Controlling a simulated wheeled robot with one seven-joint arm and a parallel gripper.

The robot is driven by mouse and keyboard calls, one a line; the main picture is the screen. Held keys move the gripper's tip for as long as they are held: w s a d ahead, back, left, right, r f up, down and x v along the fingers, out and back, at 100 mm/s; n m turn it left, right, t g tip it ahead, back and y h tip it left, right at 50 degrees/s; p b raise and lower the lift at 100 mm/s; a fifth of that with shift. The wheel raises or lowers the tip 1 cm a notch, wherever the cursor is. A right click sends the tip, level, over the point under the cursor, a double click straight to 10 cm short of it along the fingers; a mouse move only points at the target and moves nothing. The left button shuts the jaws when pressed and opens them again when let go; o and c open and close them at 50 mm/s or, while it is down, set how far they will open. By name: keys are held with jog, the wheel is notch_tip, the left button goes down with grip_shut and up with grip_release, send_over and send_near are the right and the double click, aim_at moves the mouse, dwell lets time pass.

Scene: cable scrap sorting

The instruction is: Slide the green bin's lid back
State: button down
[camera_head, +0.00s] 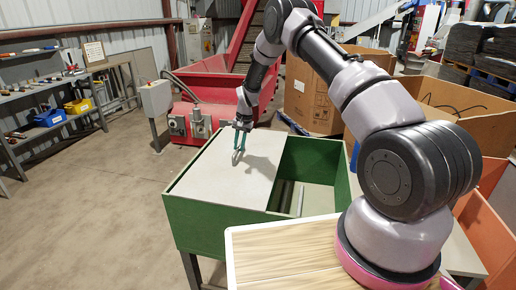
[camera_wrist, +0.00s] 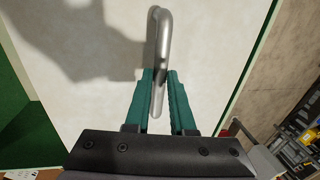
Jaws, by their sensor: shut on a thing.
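The green bin (camera_head: 215,222) stands in front of me in the head view. Its pale, flat lid (camera_head: 222,184) covers the left part, and the right part of the bin is open. A curved metal handle (camera_wrist: 161,35) rises from the lid in the wrist view. My gripper (camera_head: 238,158) reaches down to the lid with its teal fingers. In the wrist view my gripper (camera_wrist: 160,76) is shut on the handle, with one finger on each side. The handle is too small to make out clearly in the head view.
A wood-topped table (camera_head: 285,252) stands close to the bin's near side. A large cardboard box (camera_head: 308,95) stands behind the bin, and an orange bin (camera_head: 484,228) is at the right. Shelves with tools (camera_head: 45,100) line the left wall. The floor left of the bin is clear.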

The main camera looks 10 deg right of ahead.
aim_at(230, 156)
jog(key=a, duration=0.1)
jog(key=w+a, duration=0.1)
jog(key=a, duration=0.2)
jog(key=shift+w, duration=0.35)
jog(key=shift+a+r, duration=0.1)
jog(key=shift+a, duration=0.15)
jog(key=c, duration=0.8)
grip_release()
jog(key=shift+w+a, duration=0.1)
jog(key=shift+o, duration=0.2)
jog(key=shift+d+r, duration=0.2)
jog(key=shift+r, duration=0.1)
notch_tip(230, 156, up, 10)
jog(key=d, duration=0.1)
jog(key=shift+s+d, duration=0.4)
jog(key=shift+s, duration=0.05)
